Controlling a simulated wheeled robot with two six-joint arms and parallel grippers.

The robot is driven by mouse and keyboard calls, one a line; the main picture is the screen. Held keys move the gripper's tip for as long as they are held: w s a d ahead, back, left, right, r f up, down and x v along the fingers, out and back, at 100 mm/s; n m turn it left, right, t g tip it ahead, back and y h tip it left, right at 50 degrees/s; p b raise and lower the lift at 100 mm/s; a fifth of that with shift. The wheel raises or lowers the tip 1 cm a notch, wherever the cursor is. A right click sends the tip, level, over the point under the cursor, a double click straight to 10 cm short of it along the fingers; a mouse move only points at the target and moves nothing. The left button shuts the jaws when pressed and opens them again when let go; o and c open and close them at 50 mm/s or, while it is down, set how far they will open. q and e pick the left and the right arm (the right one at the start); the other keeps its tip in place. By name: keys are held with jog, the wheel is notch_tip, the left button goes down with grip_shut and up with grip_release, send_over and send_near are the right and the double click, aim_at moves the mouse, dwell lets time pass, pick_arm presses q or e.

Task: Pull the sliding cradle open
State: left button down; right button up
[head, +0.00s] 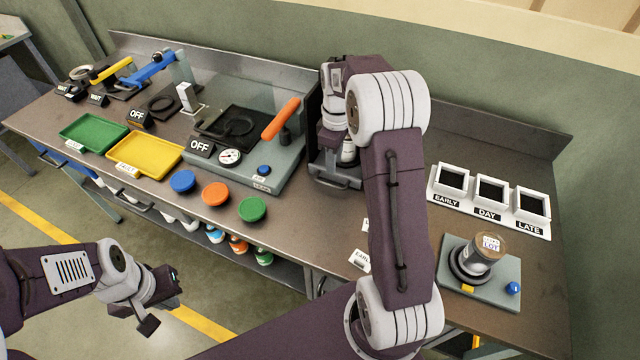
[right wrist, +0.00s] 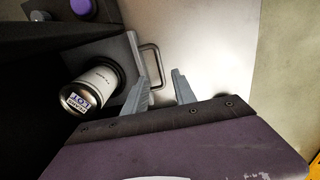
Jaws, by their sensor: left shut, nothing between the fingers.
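The sliding cradle (head: 325,168) is a grey tray with a bar handle (head: 340,183) at its front, standing at a dark housing on the bench. In the right wrist view the cradle (right wrist: 118,48) holds a pale can (right wrist: 92,88) with a purple-marked lid, and its handle (right wrist: 157,62) sticks out. My right gripper (right wrist: 164,88) is open and empty. Its fingers are close to the handle, the left one nearest; I cannot tell whether they touch it. In the head view my own arm hides these fingertips. My left gripper (head: 162,302) is shut and empty, low in front of the bench.
Green (head: 94,132) and yellow (head: 145,154) trays, coloured round buttons (head: 215,194) and a press with an orange lever (head: 281,119) stand left of the cradle. At right are labelled bins (head: 489,193) and a plate with a can (head: 486,249). Bench around the handle's front is bare.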

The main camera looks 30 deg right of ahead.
aim_at(334, 185)
jog(key=f, duration=0.9)
jog(key=shift+d+f+p, duration=0.1)
jog(key=shift+d+p, duration=0.15)
jog(key=shift+p, duration=0.1)
grip_shut()
dwell(0.9)
